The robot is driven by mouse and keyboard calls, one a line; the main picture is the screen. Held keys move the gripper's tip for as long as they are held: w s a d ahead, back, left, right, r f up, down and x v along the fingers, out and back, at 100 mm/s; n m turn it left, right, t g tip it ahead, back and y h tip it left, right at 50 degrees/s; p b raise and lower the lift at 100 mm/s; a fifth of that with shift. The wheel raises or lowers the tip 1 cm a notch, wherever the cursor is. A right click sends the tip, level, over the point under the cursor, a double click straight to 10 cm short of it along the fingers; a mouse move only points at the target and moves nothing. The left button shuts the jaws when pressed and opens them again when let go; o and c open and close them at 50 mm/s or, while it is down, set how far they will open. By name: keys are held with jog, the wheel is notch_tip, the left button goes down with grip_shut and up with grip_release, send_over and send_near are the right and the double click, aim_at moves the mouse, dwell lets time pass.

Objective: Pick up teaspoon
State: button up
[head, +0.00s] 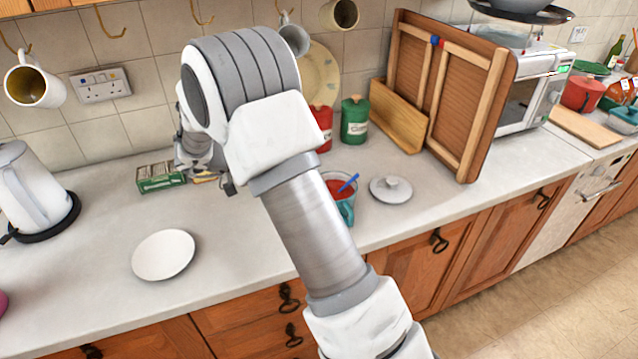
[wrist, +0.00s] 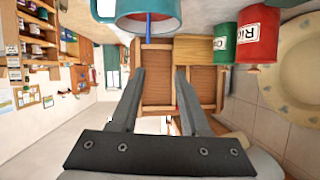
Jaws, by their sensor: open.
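A blue handle, likely the teaspoon (head: 349,183), sticks up at a tilt from a teal mug (head: 345,208) with red inside. The rest of it is hidden in the mug. In the wrist view, which is upside down, the blue handle (wrist: 149,28) extends from the teal mug (wrist: 160,14) at the top edge. My gripper (wrist: 160,72) is open with nothing between its fingers. The handle lies beyond the fingertips, roughly in line with the gap and apart from them. In the head view my arm hides most of the gripper, left of the mug.
A red canister (head: 322,126) and a green canister (head: 354,121) stand behind. A small green box (head: 158,178) and a white plate (head: 163,255) are left. The front-left counter is mostly clear.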

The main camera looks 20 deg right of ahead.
jog(key=f+g, duration=0.1)
send_near(355, 176)
jog(key=x, duration=0.5)
jog(key=shift+w+d+r, duration=0.1)
jog(key=shift+w+d, duration=0.05)
jog(key=shift+d, duration=0.05)
jog(key=shift+x, duration=2.65)
jog(key=shift+a, duration=0.1)
grip_shut()
